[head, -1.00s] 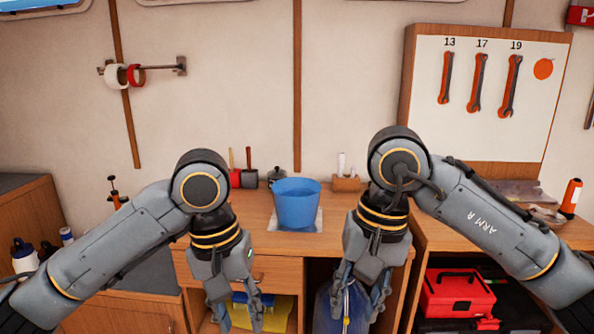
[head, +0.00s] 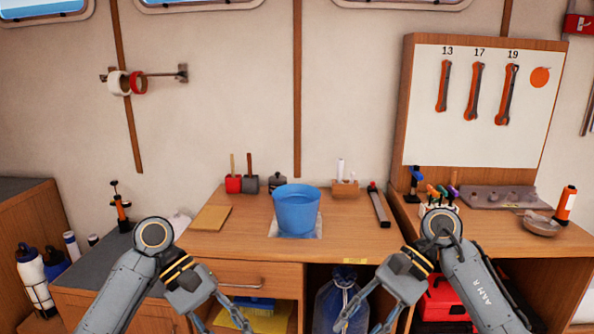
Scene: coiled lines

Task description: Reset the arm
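My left gripper (head: 222,321) is low in the head view, in front of the drawer and open shelf of the wooden bench. Its fingers are spread with nothing between them that I can see. My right gripper (head: 364,323) is low and right of centre, in front of the bench's open lower bay. Its fingers are also apart and appear empty. The fingertips of both grippers are near the bottom edge of the picture.
A blue bucket (head: 297,212) stands on a pale mat on the wooden bench (head: 245,243). A brown pad (head: 211,218) lies to its left. A red toolbox (head: 447,302) is in the right lower bay. Wrenches hang on the white board (head: 425,140). A bowl (head: 540,227) sits far right.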

